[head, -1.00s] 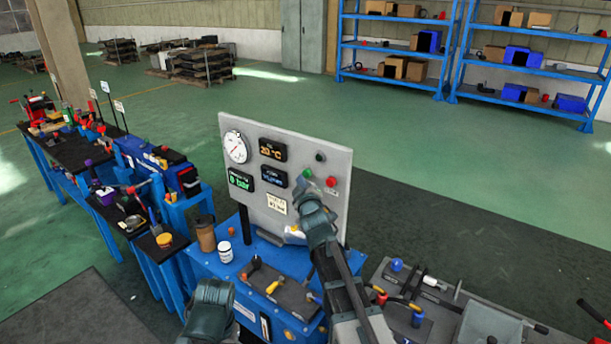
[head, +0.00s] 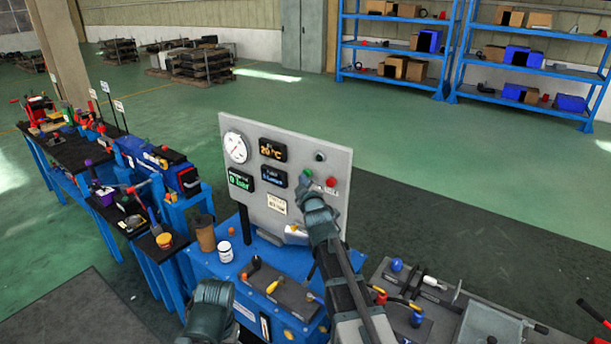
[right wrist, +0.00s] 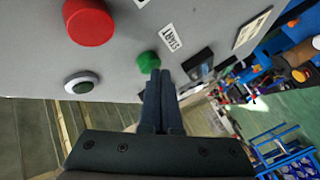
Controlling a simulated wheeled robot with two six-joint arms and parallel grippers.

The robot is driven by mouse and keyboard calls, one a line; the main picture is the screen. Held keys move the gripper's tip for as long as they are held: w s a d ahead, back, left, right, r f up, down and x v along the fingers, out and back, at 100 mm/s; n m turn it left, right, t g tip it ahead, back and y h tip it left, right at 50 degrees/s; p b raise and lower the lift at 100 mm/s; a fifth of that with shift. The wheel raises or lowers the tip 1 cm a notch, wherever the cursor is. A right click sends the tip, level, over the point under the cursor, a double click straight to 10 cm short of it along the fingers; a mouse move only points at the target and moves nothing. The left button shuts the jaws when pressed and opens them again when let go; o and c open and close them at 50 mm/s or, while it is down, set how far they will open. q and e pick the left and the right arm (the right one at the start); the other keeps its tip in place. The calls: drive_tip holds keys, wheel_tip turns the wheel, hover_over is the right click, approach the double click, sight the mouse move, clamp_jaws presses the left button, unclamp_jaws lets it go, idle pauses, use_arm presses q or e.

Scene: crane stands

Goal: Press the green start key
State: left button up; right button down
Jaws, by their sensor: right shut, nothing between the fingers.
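The green start key (right wrist: 149,62) is a round button on the grey panel (head: 330,160), beside a START label (right wrist: 171,38) in the right wrist view. In the head view the green key (head: 308,174) shows just above my right gripper (head: 310,190). My right gripper (right wrist: 160,74) is shut and empty, its fingertips at the edge of the green key; I cannot tell whether they touch it. My left arm shows at the bottom of the head view, but its fingers cannot be made out.
A red button (right wrist: 88,22) and a black button with a pale ring (right wrist: 82,82) sit near the green key. The panel also bears a dial gauge (head: 236,147) and several displays. A blue bench (head: 205,268) with tools stands below.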

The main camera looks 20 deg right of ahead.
drive_tip(key=shift+w+d, duration=0.2)
drive_tip(key=shift+d, duration=0.05)
idle(0.3)
drive_tip(key=shift+s+a, duration=0.6)
drive_tip(key=shift+a, duration=0.15)
idle(0.4)
drive_tip(key=s+a, duration=0.1)
drive_tip(key=a, duration=0.1)
drive_tip(key=s+a, duration=0.2)
idle(0.3)
idle(0.5)
